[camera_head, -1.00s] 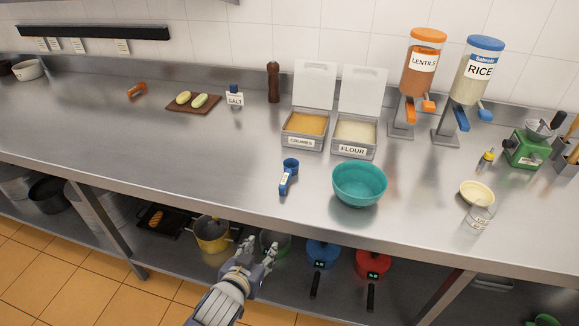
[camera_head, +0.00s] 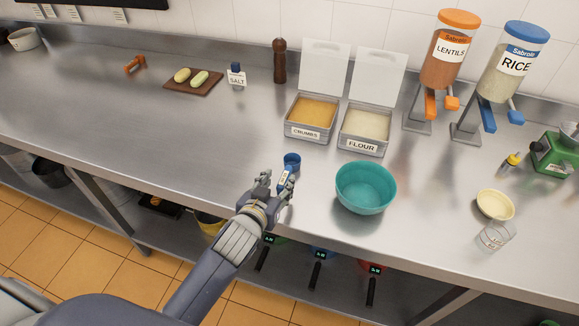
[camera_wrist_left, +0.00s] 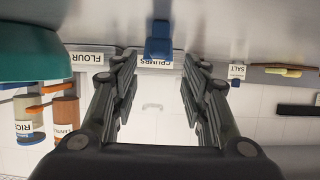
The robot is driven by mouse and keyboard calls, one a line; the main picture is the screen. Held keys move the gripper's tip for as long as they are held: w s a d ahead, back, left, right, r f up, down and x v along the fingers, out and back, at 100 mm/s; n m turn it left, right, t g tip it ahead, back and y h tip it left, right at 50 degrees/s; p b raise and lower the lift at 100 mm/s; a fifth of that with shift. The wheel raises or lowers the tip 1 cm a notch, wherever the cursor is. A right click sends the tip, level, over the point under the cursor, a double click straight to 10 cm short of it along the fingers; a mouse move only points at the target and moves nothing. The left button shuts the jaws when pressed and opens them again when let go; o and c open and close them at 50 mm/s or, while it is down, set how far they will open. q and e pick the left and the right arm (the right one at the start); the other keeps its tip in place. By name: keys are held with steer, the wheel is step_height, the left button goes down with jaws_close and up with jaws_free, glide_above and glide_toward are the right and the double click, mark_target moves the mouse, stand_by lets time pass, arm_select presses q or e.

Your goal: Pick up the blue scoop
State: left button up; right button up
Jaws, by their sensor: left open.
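The blue scoop (camera_head: 292,161) lies on the steel counter left of the teal bowl, with its labelled handle toward the front edge. My left gripper (camera_head: 276,187) is at the handle end, and its fingers partly cover the handle. In the left wrist view, which is upside down, the open fingers (camera_wrist_left: 159,70) stand apart with nothing held between them. The scoop (camera_wrist_left: 158,42) shows there at the top, in line with the gap. I cannot tell if a finger touches the handle. My right gripper is not in view.
The teal bowl (camera_head: 366,187) stands close to the right of the scoop. The crumbs container (camera_head: 306,132) and flour container (camera_head: 362,148) stand behind with lids up. A cream bowl (camera_head: 495,205) and a clear cup (camera_head: 496,237) are farther right.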

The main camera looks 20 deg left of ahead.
mark_target(285, 175)
arm_select(q)
steer(key=shift+w+f, duration=0.1)
steer(key=shift+w, duration=0.3)
steer(key=shift+w+f, duration=0.15)
steer(key=shift+w, duration=0.05)
steer(key=p+x, duration=0.1)
steer(key=x, duration=0.3)
steer(key=shift+w+d+f+p, duration=0.15)
steer(key=shift+w+p, duration=0.05)
steer(key=shift+p, duration=0.1)
steer(key=shift+w+f, duration=0.1)
steer(key=shift+w, duration=0.2)
steer(key=shift+f, duration=0.1)
steer(key=c, duration=0.8)
jaws_close()
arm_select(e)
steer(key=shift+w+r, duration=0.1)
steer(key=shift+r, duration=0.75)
